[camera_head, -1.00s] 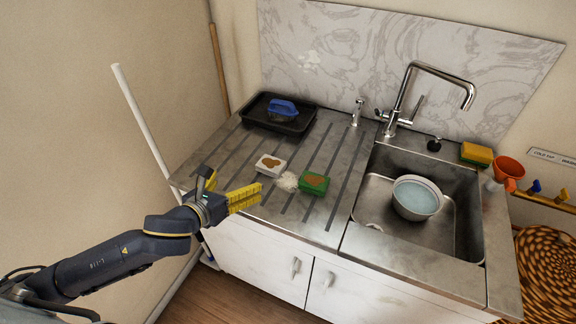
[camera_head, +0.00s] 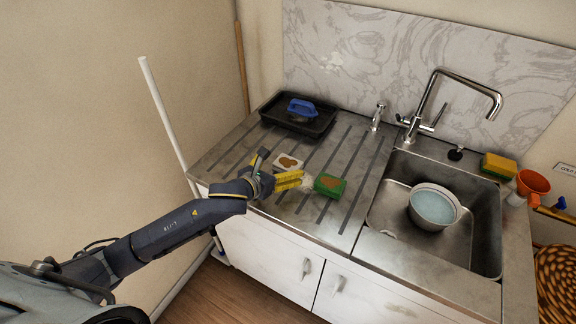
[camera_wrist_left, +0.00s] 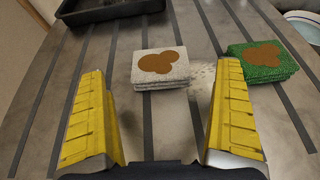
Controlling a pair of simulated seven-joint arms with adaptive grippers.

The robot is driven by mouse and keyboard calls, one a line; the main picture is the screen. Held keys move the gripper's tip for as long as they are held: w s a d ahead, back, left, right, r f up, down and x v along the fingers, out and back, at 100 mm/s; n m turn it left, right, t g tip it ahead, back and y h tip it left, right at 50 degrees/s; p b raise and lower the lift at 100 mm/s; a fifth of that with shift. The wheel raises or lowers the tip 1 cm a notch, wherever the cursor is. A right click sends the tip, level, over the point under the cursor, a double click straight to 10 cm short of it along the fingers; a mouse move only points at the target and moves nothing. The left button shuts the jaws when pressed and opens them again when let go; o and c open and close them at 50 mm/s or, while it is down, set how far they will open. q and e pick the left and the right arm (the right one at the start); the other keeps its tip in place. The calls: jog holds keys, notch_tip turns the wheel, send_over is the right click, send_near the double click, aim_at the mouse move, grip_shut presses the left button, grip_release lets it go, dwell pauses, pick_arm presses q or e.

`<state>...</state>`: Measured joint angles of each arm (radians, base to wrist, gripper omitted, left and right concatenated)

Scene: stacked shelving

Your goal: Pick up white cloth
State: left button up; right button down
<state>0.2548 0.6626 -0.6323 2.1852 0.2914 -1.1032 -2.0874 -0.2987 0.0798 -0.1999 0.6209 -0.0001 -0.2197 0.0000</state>
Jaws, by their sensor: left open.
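The white cloth (camera_wrist_left: 160,68) is a small folded stack with a brown blotch on top. It lies on the ribbed drainboard, ahead of and between my open yellow fingers in the left wrist view. In the head view the white cloth (camera_head: 288,163) shows just beyond my left gripper (camera_head: 284,172), partly hidden by it. My left gripper (camera_wrist_left: 160,125) is open and empty, its fingertips short of the cloth. A similar green cloth (camera_wrist_left: 262,60) with a brown blotch lies to the right of the white one. My right gripper is not in view.
A black tray (camera_head: 270,116) with a blue-handled brush (camera_head: 301,107) stands at the back of the drainboard. The sink (camera_head: 385,205) on the right holds a white bowl (camera_head: 433,205). A tall faucet (camera_head: 437,70) rises behind it. The drainboard's left side is clear.

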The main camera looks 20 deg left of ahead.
aim_at(289, 162)
pick_arm(q)
jog(key=shift+x, duration=2.8)
jog(key=shift+f, duration=0.1)
jog(key=shift+c, duration=0.6)
jog(key=c, duration=1.1)
